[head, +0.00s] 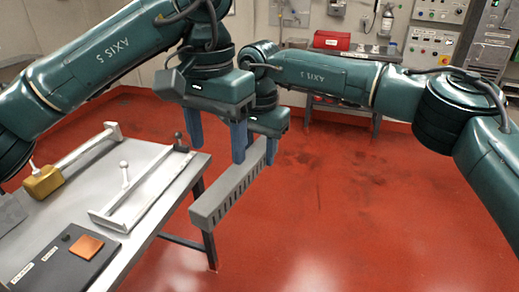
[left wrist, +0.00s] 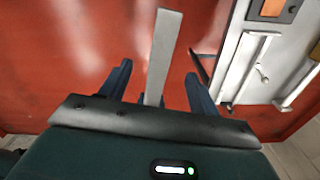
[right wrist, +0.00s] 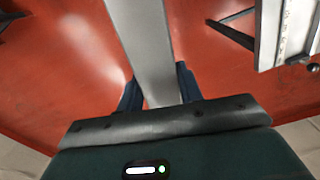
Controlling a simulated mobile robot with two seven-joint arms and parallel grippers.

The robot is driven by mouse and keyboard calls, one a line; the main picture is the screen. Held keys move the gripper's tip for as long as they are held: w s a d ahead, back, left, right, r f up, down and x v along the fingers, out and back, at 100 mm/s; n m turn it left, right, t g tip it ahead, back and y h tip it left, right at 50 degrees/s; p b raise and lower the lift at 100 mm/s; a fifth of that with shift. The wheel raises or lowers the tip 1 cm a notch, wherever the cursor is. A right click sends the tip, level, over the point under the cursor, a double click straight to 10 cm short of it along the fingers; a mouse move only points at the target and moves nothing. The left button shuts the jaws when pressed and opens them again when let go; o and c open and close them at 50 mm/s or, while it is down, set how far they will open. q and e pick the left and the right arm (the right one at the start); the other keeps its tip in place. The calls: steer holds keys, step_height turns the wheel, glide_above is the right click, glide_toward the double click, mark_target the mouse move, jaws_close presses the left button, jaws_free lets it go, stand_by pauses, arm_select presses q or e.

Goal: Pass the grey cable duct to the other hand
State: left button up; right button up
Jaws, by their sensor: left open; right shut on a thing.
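The grey cable duct (head: 231,191) is a long slotted bar held in the air off the table's right edge. My right gripper (head: 269,146) is shut on its far end. In the right wrist view the duct (right wrist: 146,45) runs out from between the right fingers (right wrist: 160,92). My left gripper (head: 217,143) is open above the duct, nearer its middle. In the left wrist view the duct (left wrist: 163,50) lies between the left fingers (left wrist: 160,85) with a gap on each side. I cannot tell how deep it sits between them.
A metal table (head: 150,222) at the left holds a white bracket frame (head: 140,205), a yellow block (head: 43,182) and a dark board (head: 62,262) with an orange square (head: 86,246). A red box (head: 332,40) is on a back bench. The red floor at the right is clear.

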arm_select(q)
steer(key=s+d+r+n+g+h, duration=0.1)
steer(key=d+r+n+g+h, duration=0.15)
steer(key=d+n+h, duration=0.4)
steer(key=s+d+r+n+g+h, duration=0.1)
steer(key=n+g+h, duration=0.3)
steer(key=h, duration=0.5)
steer(key=w+a+r+n+t+h, duration=0.2)
steer(key=w+a+n+t+h, duration=0.35)
steer(key=n, duration=0.55)
steer(key=w+a+f+n+t+y, duration=0.2)
steer(key=a+f+n+t+y, duration=0.2)
steer(key=f+n+t, duration=0.95)
steer(key=w+a+f+n+t+y, duration=0.1)
steer(key=a+f+n+t+y, duration=0.35)
steer(key=n, duration=1.55)
steer(key=s+a+f+n+g+y, duration=0.1)
steer(key=s+f+n+g+y, duration=0.1)
steer(key=s+f+n, duration=0.4)
steer(key=s+a+f+n+g+y, duration=0.2)
steer(key=s+f+n+y, duration=0.2)
steer(key=f, duration=0.9)
steer(key=s+a+f+n+g+y, duration=0.1)
steer(key=s+f+n+g+y, duration=0.1)
steer(key=s+f+n, duration=0.7)
steer(key=shift+s+a+f+n+y, duration=0.2)
steer(key=shift+s+a+n+y, duration=0.3)
steer(key=shift+n, duration=0.5)
